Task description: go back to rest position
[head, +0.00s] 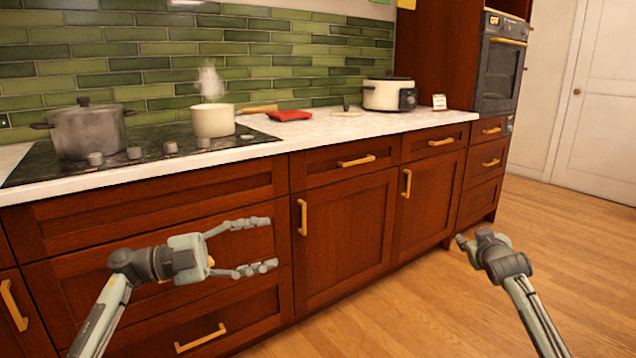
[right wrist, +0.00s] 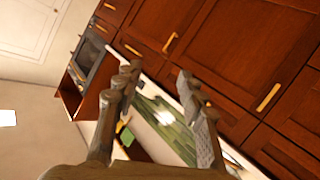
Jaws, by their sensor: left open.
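My left gripper (head: 271,244) is in front of the lower drawers in the head view. Its two fingers are spread apart and point right, with nothing between them. My right gripper (head: 467,244) is at the right of the head view, above the wooden floor and apart from the cabinets. It is seen foreshortened there, with its fingers partly hidden. In the right wrist view, my right gripper (right wrist: 158,72) shows its two fingers apart, with nothing held between them.
A white counter (head: 345,125) carries a grey lidded pot (head: 88,132), a steaming cream pot (head: 213,121), a red cloth (head: 290,115) and a white cooker (head: 388,96). Cabinets (head: 345,232) with yellow handles stand below. The wooden floor (head: 420,315) is clear at right.

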